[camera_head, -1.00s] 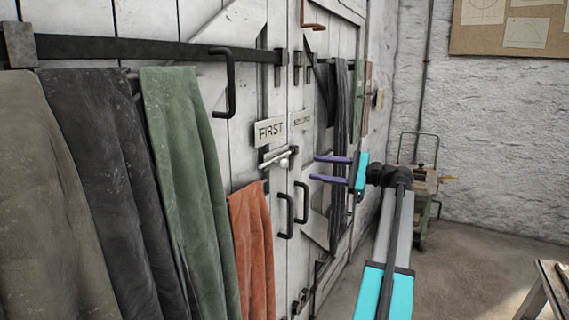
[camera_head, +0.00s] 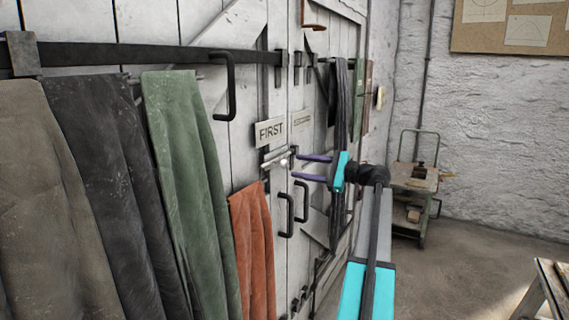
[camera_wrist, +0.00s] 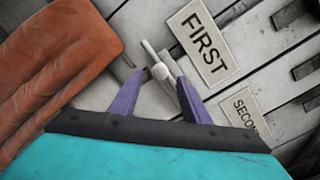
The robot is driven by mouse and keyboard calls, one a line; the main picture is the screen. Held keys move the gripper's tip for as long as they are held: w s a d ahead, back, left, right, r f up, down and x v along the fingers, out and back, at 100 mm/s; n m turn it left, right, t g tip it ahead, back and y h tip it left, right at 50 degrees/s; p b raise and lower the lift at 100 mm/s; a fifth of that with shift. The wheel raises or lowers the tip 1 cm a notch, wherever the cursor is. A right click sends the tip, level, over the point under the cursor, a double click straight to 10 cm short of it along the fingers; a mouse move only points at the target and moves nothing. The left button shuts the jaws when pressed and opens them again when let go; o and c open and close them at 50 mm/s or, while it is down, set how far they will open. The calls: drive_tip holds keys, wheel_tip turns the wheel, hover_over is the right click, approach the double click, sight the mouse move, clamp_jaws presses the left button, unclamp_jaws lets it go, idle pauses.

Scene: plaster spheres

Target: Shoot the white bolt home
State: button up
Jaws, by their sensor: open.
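The white bolt (camera_head: 272,160) is a pale rod with a round knob, mounted on the white plank door just below the FIRST sign (camera_head: 269,132). My gripper (camera_head: 297,167) has two purple fingers, spread apart, with the tips just right of the knob in the head view. In the wrist view the bolt's rod (camera_wrist: 151,52) runs at a slant, and its knob (camera_wrist: 160,71) appears between the tips of my open gripper (camera_wrist: 161,78). I cannot tell whether the fingers touch the knob. The far end of the bolt is partly hidden by the gripper.
An orange cloth (camera_head: 252,245) hangs left of the bolt, with a green cloth (camera_head: 188,170) further left. Black door handles (camera_head: 286,215) sit just below. A SECOND sign (camera_wrist: 245,112) is beside FIRST. A cart (camera_head: 416,185) stands at the back right.

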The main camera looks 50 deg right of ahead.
sight(288, 165)
drive_tip(key=shift+p+x, duration=0.75)
drive_tip(key=shift+x, duration=2.55)
drive_tip(key=shift+c, duration=0.3)
clamp_jaws()
